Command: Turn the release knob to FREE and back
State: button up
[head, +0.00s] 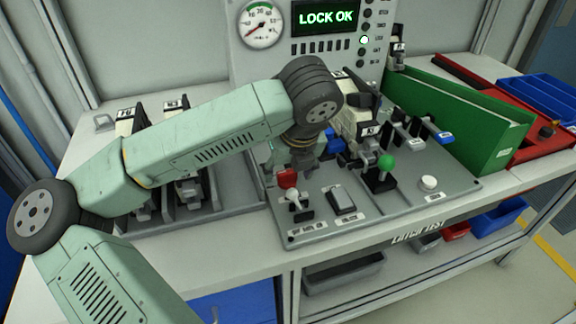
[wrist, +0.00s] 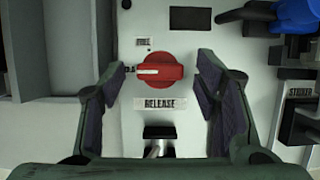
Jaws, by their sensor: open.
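The red release knob (wrist: 158,72) sits on the light panel in the wrist view, above a label reading RELEASE (wrist: 160,104). Its grip bar lies level, and its white pointer mark is at the left end. A FREE label (wrist: 143,42) is above it, slightly left. A small label at the knob's left is partly hidden by my finger. My gripper (wrist: 158,62) is open, with one finger on each side of the knob and gaps between. In the head view the red knob (head: 287,178) shows just below my gripper (head: 303,160), whose fingers are hard to make out.
A display (head: 325,17) reads LOCK OK beside a dial gauge (head: 262,25). A green upright plate (head: 455,115) is at right. A black STRIKER-side block (wrist: 300,122) is right of my gripper.

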jog(key=shift+w+f, duration=0.1)
jog(key=shift+f, duration=0.2)
jog(key=shift+c, duration=0.4)
jog(key=c, duration=1.1)
jog(key=shift+o, duration=0.2)
jog(key=shift+f+m+b, duration=0.15)
jog(key=shift+m+b, duration=0.15)
jog(key=shift+b, duration=0.45)
jog(key=shift+f+m+h+b, duration=0.15)
jog(key=shift+m+h+b, duration=0.15)
jog(key=shift+m+b, duration=0.6)
jog(key=m+h+b, duration=0.1)
jog(key=b, duration=0.3)
jog(key=shift+a+m, duration=0.15)
jog(key=shift+m, duration=0.25)
jog(key=m+b, duration=0.1)
jog(key=m+h+b, duration=0.1)
jog(key=m+b, duration=0.1)
jog(key=shift+r+m, duration=0.2)
jog(key=shift+m, duration=0.1)
jog(key=shift+w+a+r+m+g+h+b, duration=0.15)
jog(key=shift+m+h+b, duration=0.25)
jog(key=shift+m, duration=0.6)
jog(key=shift+s+m+g+h+b, duration=0.1)
jog(key=shift+m+g+h+b, duration=0.3)
jog(key=shift+m, duration=0.6)
